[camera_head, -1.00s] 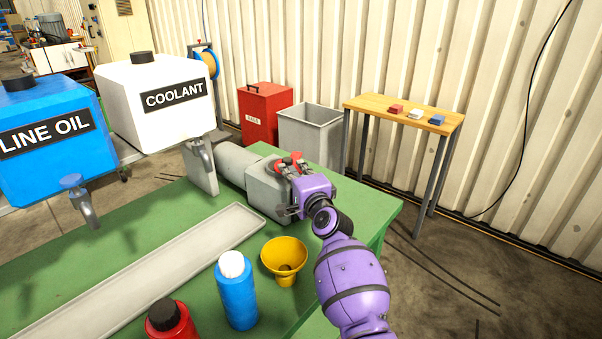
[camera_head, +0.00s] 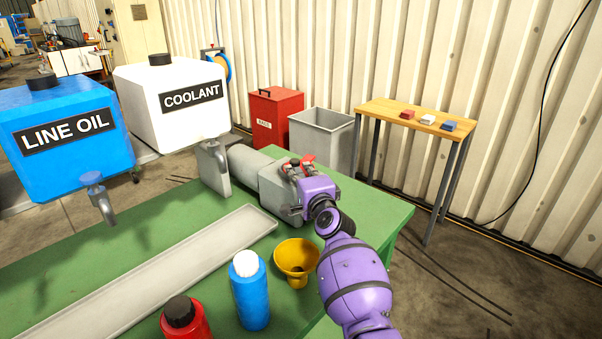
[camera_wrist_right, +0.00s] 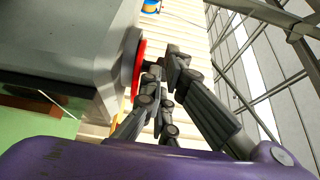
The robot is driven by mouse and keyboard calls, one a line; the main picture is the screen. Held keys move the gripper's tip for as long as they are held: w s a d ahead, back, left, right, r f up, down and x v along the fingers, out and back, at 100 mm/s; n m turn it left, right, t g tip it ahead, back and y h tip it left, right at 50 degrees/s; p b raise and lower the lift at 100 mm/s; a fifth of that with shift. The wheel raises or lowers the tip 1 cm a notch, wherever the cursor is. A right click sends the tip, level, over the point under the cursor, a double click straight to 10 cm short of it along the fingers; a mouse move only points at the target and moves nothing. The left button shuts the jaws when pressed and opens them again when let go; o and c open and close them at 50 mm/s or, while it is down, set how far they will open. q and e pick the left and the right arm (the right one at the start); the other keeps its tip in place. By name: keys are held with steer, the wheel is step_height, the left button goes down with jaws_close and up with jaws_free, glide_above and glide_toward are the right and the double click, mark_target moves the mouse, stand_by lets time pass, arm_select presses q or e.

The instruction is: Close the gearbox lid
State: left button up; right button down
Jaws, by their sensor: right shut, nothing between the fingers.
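The grey gearbox (camera_head: 272,188) sits at the far right end of the green bench, joined to a grey cylinder. Its red lid (camera_head: 308,160) shows in small part behind my right gripper (camera_head: 297,168). In the right wrist view the red lid (camera_wrist_right: 139,68) is a disc beside a dark round rim (camera_wrist_right: 128,58) on the gearbox (camera_wrist_right: 75,45). I cannot tell whether the lid is fully seated. My right gripper (camera_wrist_right: 167,68) is shut and empty, its fingertips close beside the lid; contact is unclear. My left gripper is out of view.
A long grey tray (camera_head: 160,278), a yellow funnel (camera_head: 296,258), a blue bottle (camera_head: 250,295) and a red bottle (camera_head: 184,320) stand on the green bench (camera_head: 75,255). The line oil tank (camera_head: 65,165) and coolant tank (camera_head: 165,125) are at left.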

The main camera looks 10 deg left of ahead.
steer(key=shift+a, duration=0.75)
stand_by(0.8)
steer(key=shift+d, duration=0.15)
stand_by(0.5)
